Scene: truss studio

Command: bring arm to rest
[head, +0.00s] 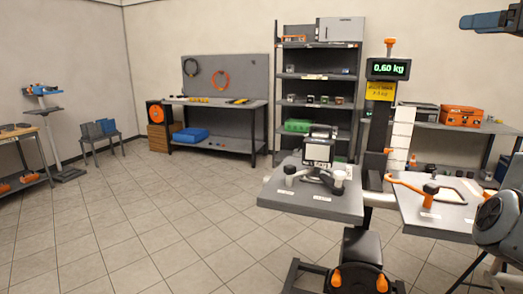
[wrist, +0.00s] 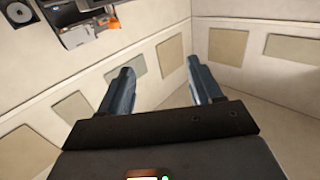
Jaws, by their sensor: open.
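My gripper (wrist: 163,82) shows in the wrist view with its two blue-grey fingers spread apart and nothing between them. A link of my arm shows at the lower right edge.
A grey stand with trays (head: 318,205) and a display reading 0.60 kg (head: 388,68) stands right of centre. Behind it are a shelf rack (head: 289,78) and a workbench (head: 225,103). A table (head: 18,131) stands at the left. The tiled floor (head: 160,220) at left centre is clear.

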